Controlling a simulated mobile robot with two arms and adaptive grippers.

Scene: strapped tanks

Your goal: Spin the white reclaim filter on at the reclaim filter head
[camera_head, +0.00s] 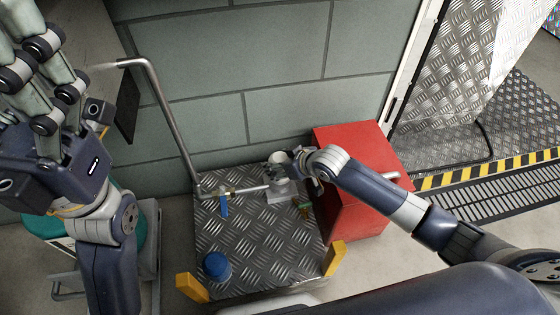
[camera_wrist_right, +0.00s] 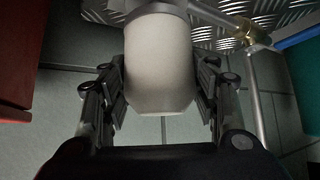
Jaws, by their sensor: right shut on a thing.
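The white reclaim filter (camera_wrist_right: 158,65) is a pale cylinder between the two fingers of my right gripper (camera_wrist_right: 162,95) in the right wrist view. The fingers are shut on its sides, and its far end reaches the top edge of that picture. In the head view my right gripper (camera_head: 297,163) is at the pale filter (camera_head: 279,161), over the grey metal filter head block (camera_head: 281,191) on the plate. I cannot tell whether filter and head touch or are threaded together. My left gripper (camera_head: 45,65) is raised at the upper left, far from the filter; its fingertips are unclear.
The diamond-plate platform (camera_head: 255,250) carries a pipe, a blue-handled valve (camera_head: 224,206) and a blue round part (camera_head: 216,266). Yellow corner posts (camera_head: 334,257) edge it. A red cabinet (camera_head: 350,205) stands close on the right. A bent pipe (camera_head: 172,120) rises on the left before the wall.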

